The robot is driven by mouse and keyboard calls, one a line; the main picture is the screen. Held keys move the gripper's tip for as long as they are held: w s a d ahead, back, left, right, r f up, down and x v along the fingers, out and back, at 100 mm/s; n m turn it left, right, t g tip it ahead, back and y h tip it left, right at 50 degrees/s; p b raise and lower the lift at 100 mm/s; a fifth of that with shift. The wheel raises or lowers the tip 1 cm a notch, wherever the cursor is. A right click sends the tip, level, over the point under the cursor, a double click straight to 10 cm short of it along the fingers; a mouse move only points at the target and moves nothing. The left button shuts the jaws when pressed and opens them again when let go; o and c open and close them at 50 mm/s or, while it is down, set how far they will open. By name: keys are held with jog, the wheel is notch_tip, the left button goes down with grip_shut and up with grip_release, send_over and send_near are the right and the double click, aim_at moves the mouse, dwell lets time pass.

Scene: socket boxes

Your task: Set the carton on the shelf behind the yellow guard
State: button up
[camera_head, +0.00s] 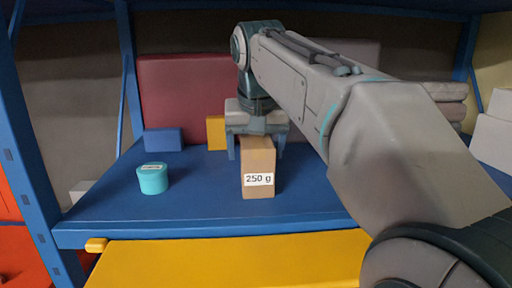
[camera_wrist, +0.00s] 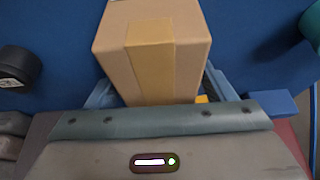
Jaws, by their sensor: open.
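The brown carton (camera_head: 258,165) with a "250 g" label stands upright on the blue shelf (camera_head: 205,218). It also shows large in the wrist view (camera_wrist: 152,45), with a tape strip across its top. My gripper (camera_head: 256,152) is over the carton's rear part from above. Its jaws are open, one finger on each side of the carton, as the wrist view (camera_wrist: 155,92) also shows. The yellow guard (camera_head: 235,262) runs along the front below the shelf edge, and the carton is behind it.
A teal round tub (camera_head: 153,178) stands left of the carton. A blue block (camera_head: 163,140) and a yellow block (camera_head: 216,133) sit farther back, before a dark red panel (camera_head: 185,90). A blue upright (camera_head: 35,160) bounds the left. Shelf room is clear between tub and carton.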

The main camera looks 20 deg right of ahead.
jog(key=v, duration=0.5)
jog(key=shift+w+r, duration=0.1)
jog(key=shift+r, duration=0.05)
jog(key=s+a+b, duration=0.2)
jog(key=s+b, duration=0.2)
jog(key=s, duration=0.8)
jog(key=shift+a+b, duration=0.2)
jog(key=shift+b, duration=0.15)
